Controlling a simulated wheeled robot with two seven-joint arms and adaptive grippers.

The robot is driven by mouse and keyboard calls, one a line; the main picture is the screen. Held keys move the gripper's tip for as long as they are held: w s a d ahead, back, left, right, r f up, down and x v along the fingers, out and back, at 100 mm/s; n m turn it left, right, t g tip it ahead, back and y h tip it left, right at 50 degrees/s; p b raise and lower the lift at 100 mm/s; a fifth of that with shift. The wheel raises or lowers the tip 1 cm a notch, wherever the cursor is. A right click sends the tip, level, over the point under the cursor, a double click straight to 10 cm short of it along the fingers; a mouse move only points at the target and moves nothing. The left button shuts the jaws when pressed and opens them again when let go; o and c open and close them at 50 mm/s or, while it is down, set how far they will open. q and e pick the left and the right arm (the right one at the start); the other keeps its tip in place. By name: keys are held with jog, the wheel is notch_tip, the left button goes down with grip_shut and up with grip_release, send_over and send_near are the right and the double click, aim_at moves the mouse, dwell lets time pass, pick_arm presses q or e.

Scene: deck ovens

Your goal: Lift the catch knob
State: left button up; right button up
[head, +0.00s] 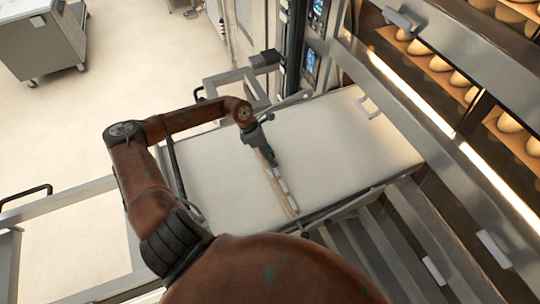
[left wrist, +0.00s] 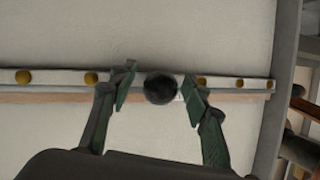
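The catch knob (left wrist: 159,88) is a round black ball on a pale strip (left wrist: 58,77) with brass-coloured dots, in the middle of the left wrist view. My left gripper (left wrist: 161,92) has its green-padded fingers apart, one on each side of the knob. A small gap shows at the left finger; at the right finger I cannot tell whether it touches. In the head view my left gripper (head: 262,146) points down over the far end of the strip (head: 283,190), and the knob is hidden there. My right gripper is not in view.
The strip lies across a wide cream loader surface (head: 330,140) in a metal frame. Deck ovens with bread loaves (head: 440,64) stand at the right, with a bright lit edge. A steel cabinet on casters (head: 38,45) stands at the upper left, with open floor around it.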

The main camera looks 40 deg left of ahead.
pick_arm(q)
jog(key=shift+s, duration=0.1)
jog(key=c, duration=1.1)
grip_shut()
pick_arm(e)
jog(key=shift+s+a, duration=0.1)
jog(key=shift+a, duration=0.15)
pick_arm(q)
jog(key=shift+r, duration=0.1)
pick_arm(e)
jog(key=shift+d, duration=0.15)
pick_arm(q)
jog(key=shift+r, duration=1.05)
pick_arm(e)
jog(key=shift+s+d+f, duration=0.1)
pick_arm(q)
jog(key=o, duration=1.2)
grip_release()
jog(key=shift+f, duration=0.1)
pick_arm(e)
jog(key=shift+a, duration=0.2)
pick_arm(q)
jog(key=shift+a, duration=0.1)
